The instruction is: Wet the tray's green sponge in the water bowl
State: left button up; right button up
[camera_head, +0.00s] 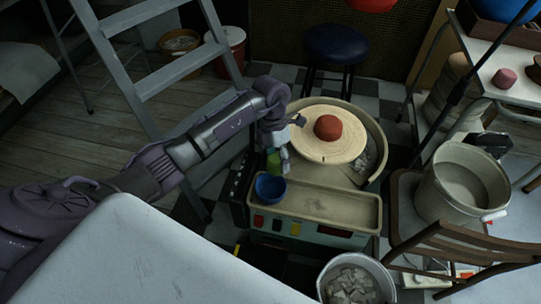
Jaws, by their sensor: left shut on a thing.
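The green sponge (273,163) is in my left gripper (279,156), whose jaws are shut on it and hide part of it. Sponge and gripper are just beyond the small blue bowl (269,188) in the head view, close to its far rim. I cannot tell whether the sponge touches the bowl. The bowl stands at the left end of the beige tray (335,208) on the front of the pottery wheel. The water inside is hard to make out. My right gripper is not in view.
A red clay lump (327,128) sits on the round wheel head (310,148) behind the tray. A grey stepladder (150,75) stands at left. A pale bucket (463,182) stands on a wooden chair at right. A bucket of scraps (356,281) is in front.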

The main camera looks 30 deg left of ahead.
aim_at(271, 166)
pick_arm(q)
jog(key=n, duration=0.1)
jog(key=s+a+f+n+p, duration=0.1)
jog(key=n, duration=0.1)
jog(key=shift+s+a+f+t, duration=0.1)
jog(key=shift+s+a+t, duration=0.1)
jog(key=shift+t, duration=0.1)
jog(key=shift+a+f+n+h, duration=0.1)
jog(key=shift+f+n+h, duration=0.15)
jog(key=shift+n+h, duration=0.05)
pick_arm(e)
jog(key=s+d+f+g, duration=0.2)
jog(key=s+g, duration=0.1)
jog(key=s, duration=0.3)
pick_arm(q)
jog(key=shift+f+b, duration=0.4)
jog(key=shift+b, duration=0.05)
notch_tip(271, 166, down, 6)
jog(key=b, duration=0.5)
jog(key=shift+f+b, duration=0.45)
jog(key=shift+f, duration=0.35)
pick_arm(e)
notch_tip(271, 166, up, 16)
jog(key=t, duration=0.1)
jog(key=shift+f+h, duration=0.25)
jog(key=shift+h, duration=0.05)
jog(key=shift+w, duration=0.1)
